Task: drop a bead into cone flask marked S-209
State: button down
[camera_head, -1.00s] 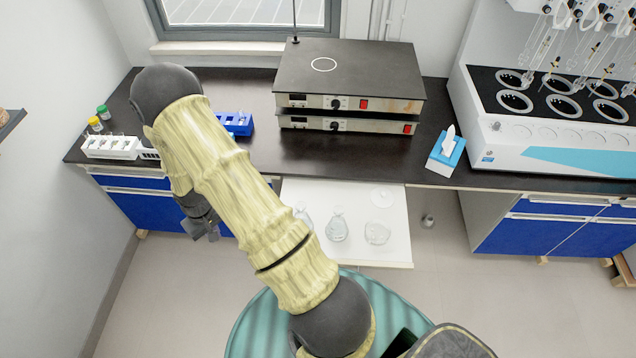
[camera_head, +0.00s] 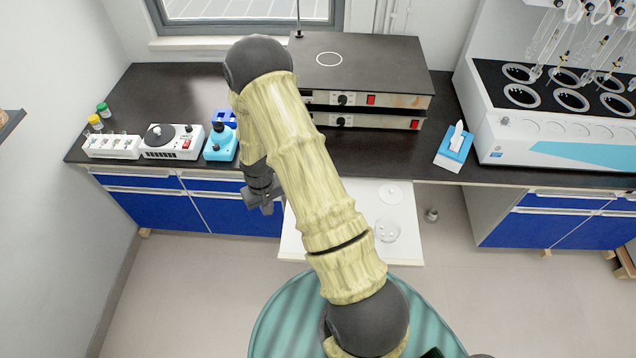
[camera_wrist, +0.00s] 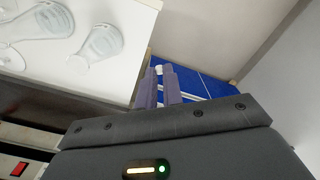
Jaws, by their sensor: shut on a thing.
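My gripper (camera_head: 265,200) hangs past the front edge of the bench, left of the white pull-out board (camera_head: 405,220). In the wrist view my gripper (camera_wrist: 162,82) is shut on a small white bead (camera_wrist: 163,67) at its fingertips. Two clear glass flasks (camera_wrist: 97,47) (camera_wrist: 45,20) are on the white board (camera_wrist: 118,75) in the wrist view, to the left of the fingertips and apart from them. No S-209 mark can be read. In the head view my arm hides the flasks on the left part of the board.
A glass vessel (camera_head: 387,230) and a flat round dish (camera_head: 391,193) are on the board's right part. Hot plates (camera_head: 380,85) stand behind it. A white rack (camera_head: 112,147), a small stirrer (camera_head: 170,142) and a blue device (camera_head: 221,142) stand at left. A tissue box (camera_head: 454,148) is at right.

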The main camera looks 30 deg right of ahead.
jog(key=s+d+r+m+b, duration=0.1)
jog(key=d+r+m, duration=0.1)
jog(key=d+m, duration=0.4)
jog(key=s+d+r+m, duration=0.1)
jog(key=d+m, duration=0.6)
jog(key=m, duration=0.2)
jog(key=shift+d+r+b, duration=0.25)
jog(key=shift+r+b, duration=0.1)
jog(key=shift+f+b, duration=1.7)
jog(key=shift+f, duration=0.75)
jog(key=c, duration=1.5)
grip_release()
jog(key=shift+o, duration=0.2)
jog(key=shift+r, duration=0.1)
